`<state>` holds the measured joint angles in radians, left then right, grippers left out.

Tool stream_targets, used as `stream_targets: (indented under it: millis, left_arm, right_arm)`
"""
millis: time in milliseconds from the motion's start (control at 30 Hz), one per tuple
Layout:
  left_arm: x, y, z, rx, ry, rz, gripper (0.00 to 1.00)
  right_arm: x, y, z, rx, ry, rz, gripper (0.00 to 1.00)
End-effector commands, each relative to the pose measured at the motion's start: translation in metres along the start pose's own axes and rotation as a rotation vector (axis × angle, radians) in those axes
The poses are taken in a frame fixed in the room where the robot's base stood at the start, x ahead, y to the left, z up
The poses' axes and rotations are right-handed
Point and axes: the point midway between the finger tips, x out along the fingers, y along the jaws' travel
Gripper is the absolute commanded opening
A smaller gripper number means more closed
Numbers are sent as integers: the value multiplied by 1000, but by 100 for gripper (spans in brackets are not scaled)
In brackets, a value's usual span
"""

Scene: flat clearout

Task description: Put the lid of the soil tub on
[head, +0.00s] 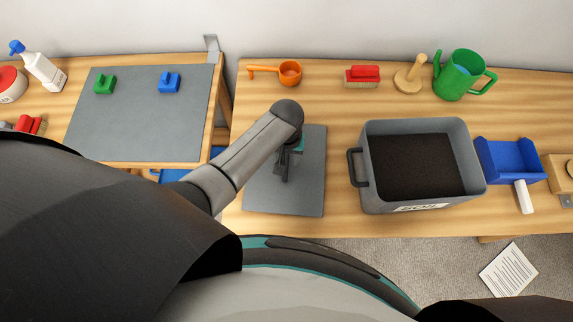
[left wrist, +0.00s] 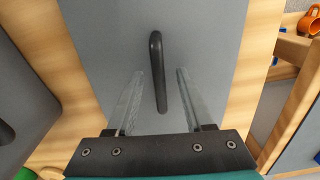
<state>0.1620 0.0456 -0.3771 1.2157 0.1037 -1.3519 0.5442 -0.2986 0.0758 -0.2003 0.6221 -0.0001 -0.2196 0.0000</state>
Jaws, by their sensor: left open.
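The soil tub (head: 364,190) is a grey open bin with dark soil inside and a black side handle, standing on the right-hand table. Its lid (head: 311,190), a flat grey panel, lies on the table left of the tub. In the left wrist view the lid (left wrist: 100,30) shows a raised black bar handle (left wrist: 157,60). My left gripper (head: 283,176) is over the lid, pointing down. In the left wrist view its open fingers (left wrist: 160,75) stand either side of the bar handle, with gaps on both sides. My right gripper is not in view.
A blue dustpan (head: 510,155) is right of the tub. Behind stand an orange scoop (head: 289,73), red brush (head: 364,73), wooden tool (head: 409,80) and green watering can (head: 455,75). A grey mat (head: 135,125) lies on the left table, beyond a gap.

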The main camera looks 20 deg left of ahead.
Motion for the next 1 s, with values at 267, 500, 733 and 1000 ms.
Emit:
stream_targets:
  millis: [267, 500, 733, 1000]
  left_arm:
    - [4, 0, 0, 1, 1, 1, 52]
    - [4, 0, 0, 1, 0, 1, 27]
    - [4, 0, 0, 1, 0, 1, 2]
    - [4, 0, 0, 1, 0, 1, 0]
  right_arm:
    - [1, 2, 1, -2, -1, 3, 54]
    - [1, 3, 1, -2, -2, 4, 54]
    - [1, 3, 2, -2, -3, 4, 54]
    - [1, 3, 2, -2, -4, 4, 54]
